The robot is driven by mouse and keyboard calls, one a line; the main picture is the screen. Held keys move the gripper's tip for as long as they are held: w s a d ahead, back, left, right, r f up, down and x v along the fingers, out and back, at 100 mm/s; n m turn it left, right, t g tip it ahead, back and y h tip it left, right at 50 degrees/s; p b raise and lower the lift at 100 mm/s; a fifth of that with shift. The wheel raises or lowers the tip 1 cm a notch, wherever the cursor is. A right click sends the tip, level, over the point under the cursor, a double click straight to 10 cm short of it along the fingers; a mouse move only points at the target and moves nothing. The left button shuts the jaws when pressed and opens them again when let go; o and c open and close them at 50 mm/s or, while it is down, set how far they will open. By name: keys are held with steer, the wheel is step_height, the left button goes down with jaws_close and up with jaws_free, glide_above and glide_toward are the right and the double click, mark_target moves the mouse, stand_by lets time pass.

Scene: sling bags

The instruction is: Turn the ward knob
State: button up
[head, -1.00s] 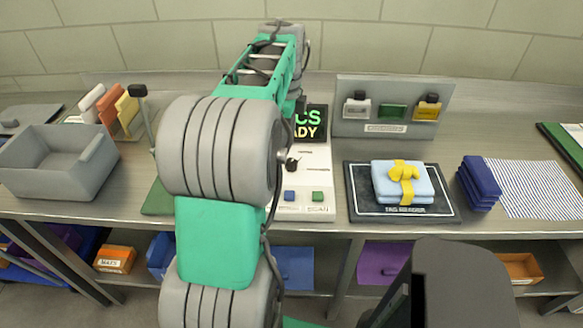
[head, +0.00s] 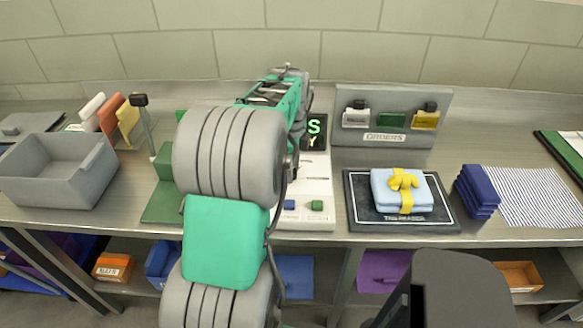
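The white console panel (head: 316,187) stands on the counter, partly covered by my arm. It has a blue button (head: 289,205) and a green button (head: 317,205) at its front. A dark screen (head: 313,133) with green letters stands behind it; only an "S" and part of a lower line show. I cannot make out the ward knob; my arm covers the panel's left part. My gripper does not show; my thick grey and green arm links reach over the counter and hide what lies beyond.
Right of the panel, a light-blue folded bundle with a yellow bow (head: 403,189) lies on the tag reader pad (head: 361,212). The orders board (head: 388,101) stands behind. A grey bin (head: 56,178) and upright coloured cards (head: 112,112) are at left. Navy folded cloths (head: 477,190) lie at right.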

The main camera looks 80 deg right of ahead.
jaws_close()
stand_by(0.5)
steer(key=n+p, duration=0.1)
steer(key=n, duration=0.4)
steer(key=shift+n, duration=0.3)
steer(key=n, duration=0.5)
steer(key=shift+d+p, duration=0.1)
steer(key=shift+p, duration=0.2)
steer(key=n, duration=0.6)
steer(key=shift+w+n, duration=0.1)
steer(key=shift+n, duration=0.3)
steer(key=n, duration=0.6)
steer(key=shift+p, duration=0.4)
steer(key=shift+n, duration=0.4)
